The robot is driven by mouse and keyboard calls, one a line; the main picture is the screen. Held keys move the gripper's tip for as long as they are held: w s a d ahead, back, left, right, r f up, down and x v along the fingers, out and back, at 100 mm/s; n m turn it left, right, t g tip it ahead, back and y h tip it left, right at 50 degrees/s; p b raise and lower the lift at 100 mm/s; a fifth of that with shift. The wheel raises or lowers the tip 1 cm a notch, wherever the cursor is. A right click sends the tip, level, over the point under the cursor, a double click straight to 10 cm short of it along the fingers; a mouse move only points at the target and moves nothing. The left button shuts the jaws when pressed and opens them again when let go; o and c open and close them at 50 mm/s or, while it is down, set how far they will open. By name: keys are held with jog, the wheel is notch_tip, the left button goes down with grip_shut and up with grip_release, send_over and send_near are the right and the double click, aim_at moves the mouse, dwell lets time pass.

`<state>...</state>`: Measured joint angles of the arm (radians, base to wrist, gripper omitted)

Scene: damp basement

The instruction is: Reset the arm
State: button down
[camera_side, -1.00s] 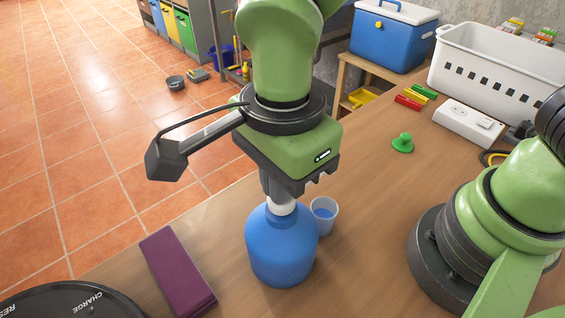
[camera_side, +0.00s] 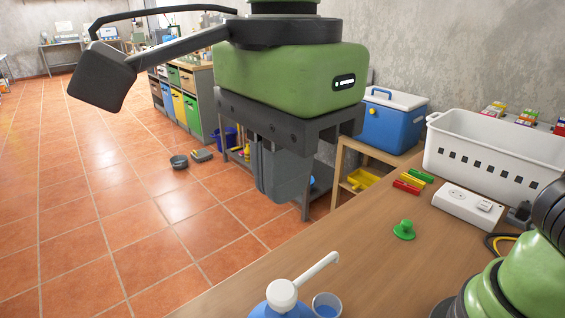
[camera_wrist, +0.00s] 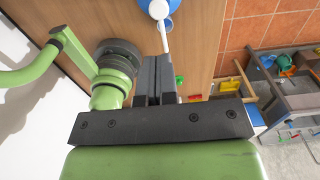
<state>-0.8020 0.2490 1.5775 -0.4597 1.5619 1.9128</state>
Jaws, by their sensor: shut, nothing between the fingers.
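My gripper (camera_side: 284,196) hangs in the air, its dark fingers pressed together with nothing between them. It is raised clear above the table (camera_side: 375,265). Below it stands a blue bottle (camera_side: 262,310) with a white pump top (camera_side: 282,293), its spout tilted up to the right; most of the bottle is cut off by the bottom edge. In the wrist view my shut fingers (camera_wrist: 158,62) point toward the white pump top (camera_wrist: 158,9), and apart from the sensor camera's crop I cannot tell their exact distance.
A clear cup (camera_side: 327,306) with blue liquid stands beside the bottle. A blue cooler (camera_side: 392,125) stands behind on a wooden stand.

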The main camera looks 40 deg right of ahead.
jog(key=shift+r, duration=0.1)
jog(key=s+d+n+t+y, duration=0.1)
jog(key=s+d+n+t, duration=0.2)
jog(key=d+n, duration=0.4)
jog(key=s+d+n+t+y, duration=0.1)
jog(key=s+d+n+t, duration=0.1)
jog(key=d+n+t, duration=0.2)
jog(key=d+r+n, duration=0.1)
jog(key=d+n, duration=0.2)
jog(key=d, duration=0.4)
jog(key=shift+s, duration=0.4)
